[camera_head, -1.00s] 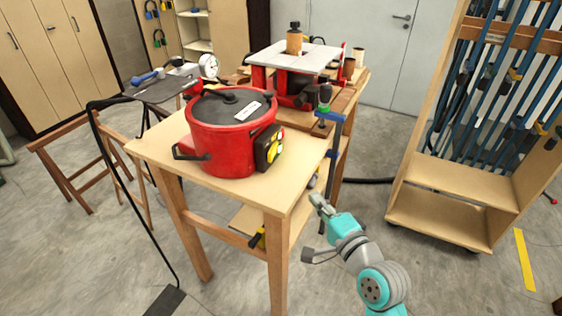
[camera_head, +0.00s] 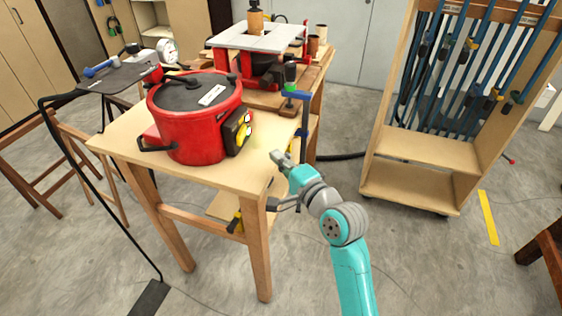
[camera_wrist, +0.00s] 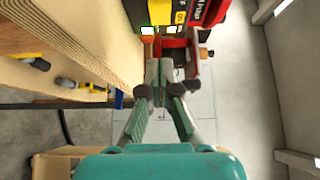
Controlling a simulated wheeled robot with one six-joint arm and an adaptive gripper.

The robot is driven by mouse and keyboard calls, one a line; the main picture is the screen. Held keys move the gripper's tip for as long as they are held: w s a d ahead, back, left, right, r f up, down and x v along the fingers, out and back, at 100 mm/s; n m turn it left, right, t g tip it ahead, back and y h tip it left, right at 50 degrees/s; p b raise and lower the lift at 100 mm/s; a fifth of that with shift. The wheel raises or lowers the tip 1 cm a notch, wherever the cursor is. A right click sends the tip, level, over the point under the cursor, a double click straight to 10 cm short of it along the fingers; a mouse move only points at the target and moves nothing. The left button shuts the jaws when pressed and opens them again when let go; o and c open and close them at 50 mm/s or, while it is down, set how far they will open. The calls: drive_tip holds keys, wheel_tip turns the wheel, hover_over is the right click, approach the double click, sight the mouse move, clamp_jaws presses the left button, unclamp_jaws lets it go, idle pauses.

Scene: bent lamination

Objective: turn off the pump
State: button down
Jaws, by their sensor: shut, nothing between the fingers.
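A red, round machine with a dark lid (camera_head: 190,135) stands on the wooden table; I cannot tell for sure that it is the pump. A black box with yellow and light buttons (camera_head: 238,131) sits on its right side. My gripper (camera_head: 277,157) is shut and empty, by the table's right edge, right of and apart from the box. In the wrist view its fingertips (camera_wrist: 158,66) meet below the box.
A red-legged machine with a pale top (camera_head: 258,38) stands behind. A blue clamp (camera_head: 303,115) rises at the table's (camera_head: 115,137) right edge, close to my gripper. A gauge (camera_head: 167,50) is on the left stand. A clamp rack (camera_head: 425,150) stands right, with open floor between.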

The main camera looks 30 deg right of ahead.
sight(242, 139)
drive_tip(key=w, duration=0.3)
drive_tip(key=w+a, duration=0.1)
drive_tip(key=w, duration=0.2)
drive_tip(key=shift+w+a, duration=0.45)
drive_tip(key=shift+a, duration=0.2)
drive_tip(key=shift+w+a, duration=0.25)
drive_tip(key=shift+a, duration=0.25)
drive_tip(key=shift+w+a, duration=0.4)
drive_tip(key=shift+a, duration=0.05)
drive_tip(key=shift+w+a, duration=0.1)
drive_tip(key=shift+a, duration=0.25)
drive_tip(key=shift+d, duration=0.1)
